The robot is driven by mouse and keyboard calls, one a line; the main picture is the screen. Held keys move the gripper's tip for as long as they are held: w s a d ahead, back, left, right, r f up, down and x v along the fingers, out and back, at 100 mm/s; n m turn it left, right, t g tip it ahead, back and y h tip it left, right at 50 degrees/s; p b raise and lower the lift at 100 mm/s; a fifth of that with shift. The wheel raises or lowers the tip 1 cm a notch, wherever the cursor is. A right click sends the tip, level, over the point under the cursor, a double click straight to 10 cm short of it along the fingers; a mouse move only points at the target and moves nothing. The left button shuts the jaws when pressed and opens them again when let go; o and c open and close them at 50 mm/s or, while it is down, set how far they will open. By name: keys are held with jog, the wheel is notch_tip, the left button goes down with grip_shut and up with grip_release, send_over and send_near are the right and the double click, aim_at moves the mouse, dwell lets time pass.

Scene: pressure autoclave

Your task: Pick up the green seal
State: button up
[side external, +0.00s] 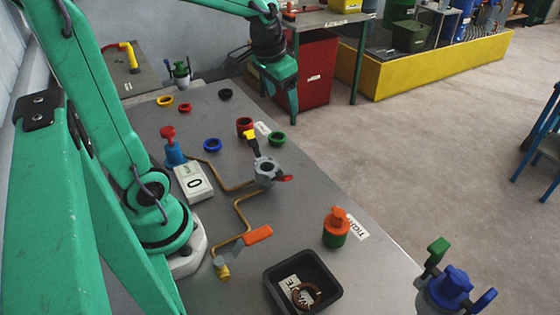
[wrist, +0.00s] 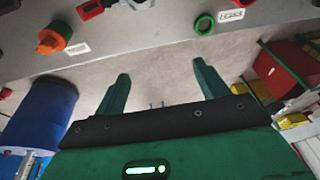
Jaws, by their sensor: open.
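The green seal (side external: 277,139) is a small ring lying on the grey bench, beside a white label near the bench's right edge. It also shows in the wrist view (wrist: 204,24), near the top, beyond my fingertips and apart from them. My gripper (side external: 291,112) hangs at the back right of the bench in the side view, behind the seal. In the wrist view my gripper (wrist: 162,83) has its two green fingers wide apart, with nothing between them but floor.
The grey valve (side external: 267,170) with its copper pipe and a red ring (side external: 245,126) stand near the seal. Blue (side external: 212,145), yellow (side external: 165,101) and black (side external: 226,95) rings lie further left. A black waste tray (side external: 322,268) is in front. A red cabinet (side external: 307,73) stands behind my gripper.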

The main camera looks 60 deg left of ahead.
jog(key=w+a+f+g, duration=0.2)
jog(key=w+a+f, duration=0.3)
jog(key=a+f, duration=0.15)
jog(key=g, duration=0.1)
send_over(277, 140)
notch_tip(277, 140, down, 8)
jog(key=shift+r+n+h, duration=0.15)
jog(key=shift+n+h, duration=0.15)
jog(key=shift+h, duration=0.1)
jog(key=shift+f, duration=1.35)
jog(key=shift+f, duration=2.6)
jog(key=c, duration=1)
